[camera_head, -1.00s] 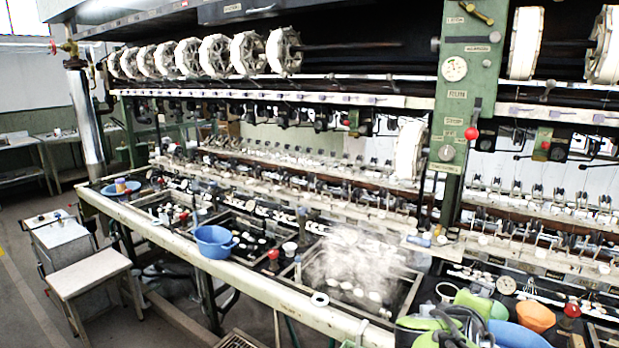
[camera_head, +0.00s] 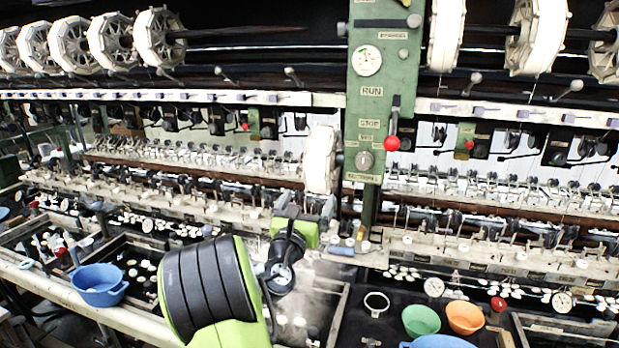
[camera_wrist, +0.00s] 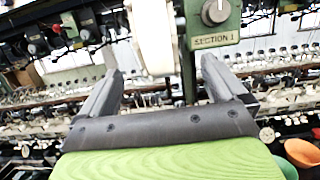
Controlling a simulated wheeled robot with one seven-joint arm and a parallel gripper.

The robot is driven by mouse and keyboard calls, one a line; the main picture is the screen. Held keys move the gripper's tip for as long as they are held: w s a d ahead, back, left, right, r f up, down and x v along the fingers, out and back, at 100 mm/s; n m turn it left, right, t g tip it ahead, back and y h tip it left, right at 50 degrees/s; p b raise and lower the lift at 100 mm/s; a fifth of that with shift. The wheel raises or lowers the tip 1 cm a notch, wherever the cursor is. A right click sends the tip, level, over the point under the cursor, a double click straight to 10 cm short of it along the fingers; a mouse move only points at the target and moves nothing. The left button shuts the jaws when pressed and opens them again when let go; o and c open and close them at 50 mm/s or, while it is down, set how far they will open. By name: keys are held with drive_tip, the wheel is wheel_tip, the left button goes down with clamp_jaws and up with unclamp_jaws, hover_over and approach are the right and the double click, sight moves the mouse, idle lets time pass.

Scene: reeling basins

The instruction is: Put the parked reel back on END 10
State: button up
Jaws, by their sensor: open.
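The parked reel (camera_head: 321,160), white and narrow from this side, sits at the left edge of the green control panel (camera_head: 378,90). Its white rim (camera_wrist: 152,38) shows between my finger tips in the wrist view. My gripper (camera_head: 309,208) is open and empty, just below and in front of the reel in the head view. In the wrist view my gripper (camera_wrist: 162,68) has a finger on each side of the reel's lower part; I cannot tell whether either touches. A bare dark shaft (camera_head: 240,32) runs right from the row of white reels (camera_head: 160,37). No END 10 label is legible.
Below are steaming basins (camera_head: 305,310), a blue bowl (camera_head: 100,285), a green bowl (camera_head: 421,320) and an orange bowl (camera_head: 466,317). A red-knobbed lever (camera_head: 392,142) sticks out of the panel. More reels (camera_head: 537,37) hang at upper right.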

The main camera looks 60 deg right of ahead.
sight(316, 182)
drive_tip(key=p+x, duration=0.7)
drive_tip(key=x, duration=0.1)
drive_tip(key=shift+r, duration=0.2)
drive_tip(key=shift+d+p, duration=0.4)
drive_tip(key=shift+p, duration=0.15)
drive_tip(key=shift+f, duration=0.1)
drive_tip(key=shift+w, duration=0.1)
drive_tip(key=c, duration=1.1)
